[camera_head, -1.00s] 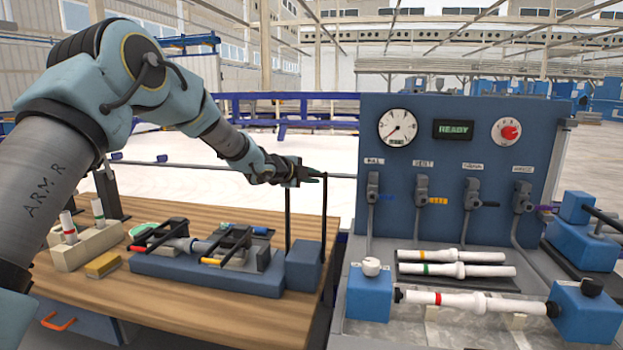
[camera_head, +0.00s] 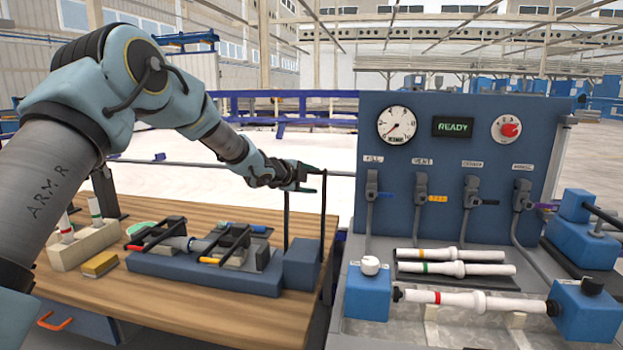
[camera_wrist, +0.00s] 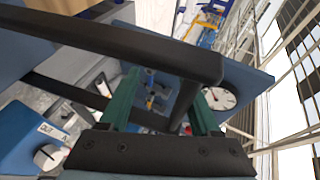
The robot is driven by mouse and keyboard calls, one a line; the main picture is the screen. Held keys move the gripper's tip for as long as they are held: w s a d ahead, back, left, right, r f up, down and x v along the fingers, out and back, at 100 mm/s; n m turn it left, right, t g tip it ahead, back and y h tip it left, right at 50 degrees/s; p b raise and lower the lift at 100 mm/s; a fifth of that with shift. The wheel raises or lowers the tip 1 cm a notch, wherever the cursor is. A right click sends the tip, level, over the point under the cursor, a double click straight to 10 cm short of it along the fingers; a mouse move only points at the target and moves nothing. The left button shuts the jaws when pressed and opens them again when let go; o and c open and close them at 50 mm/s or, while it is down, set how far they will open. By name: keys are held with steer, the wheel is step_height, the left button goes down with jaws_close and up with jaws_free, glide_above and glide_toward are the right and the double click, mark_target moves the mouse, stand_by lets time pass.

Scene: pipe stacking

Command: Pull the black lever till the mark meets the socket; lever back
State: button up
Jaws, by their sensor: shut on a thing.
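The black lever (camera_head: 323,225) is a tall frame with two upright bars rising from the blue block (camera_head: 302,263) at the bench's right end. My gripper (camera_head: 308,179) is at the lever's top and shut on its crossbar. In the wrist view, the green fingers of my gripper (camera_wrist: 163,82) stand on both sides of the black bar (camera_wrist: 130,40). The mark and socket are too small or hidden to tell.
A panel (camera_head: 460,150) with a gauge, a READY display and several valves stands at right. White pipes with coloured rings (camera_head: 470,269) lie before it. A cream block (camera_head: 80,248) with upright pipes and a yellow block (camera_head: 100,264) sit on the bench's left.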

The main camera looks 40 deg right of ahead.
steer(key=shift+a+f, duration=0.1)
steer(key=shift+f, duration=0.1)
steer(key=b+v, duration=0.3)
steer(key=v, duration=0.7)
steer(key=shift+a+r, duration=0.3)
steer(key=shift+r, duration=0.05)
